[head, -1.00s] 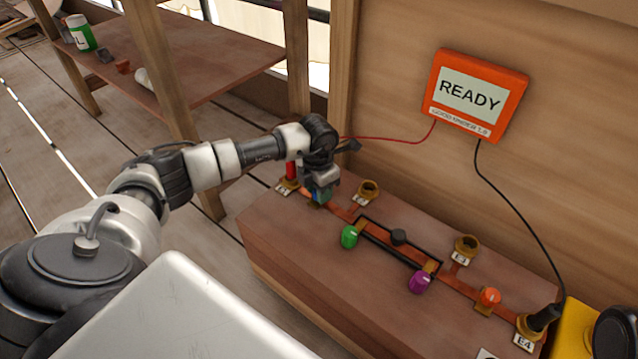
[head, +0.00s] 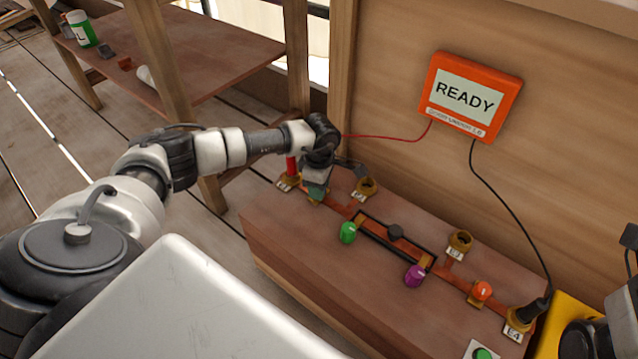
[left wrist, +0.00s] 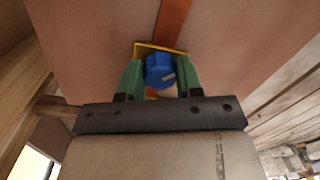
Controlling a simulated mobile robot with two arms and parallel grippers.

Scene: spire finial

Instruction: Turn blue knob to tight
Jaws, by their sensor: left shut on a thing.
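The blue knob (left wrist: 160,71) sits on a brass base at the end of a copper strip, seen in the left wrist view. A pale mark shows on its face near the right side. My left gripper (left wrist: 160,82) has its green fingers on both sides of the knob and is shut on it. In the head view my left gripper (head: 315,194) points down at the board's left end and hides the knob. My right gripper is not clearly in view; only dark parts of my right arm show at the right edge.
The wooden board (head: 300,262) also bears a green knob (head: 348,232), a purple knob (head: 414,276), an orange knob (head: 482,291) and brass posts. An orange-framed screen (head: 470,95) reads READY. Red and black cables run from it to the board.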

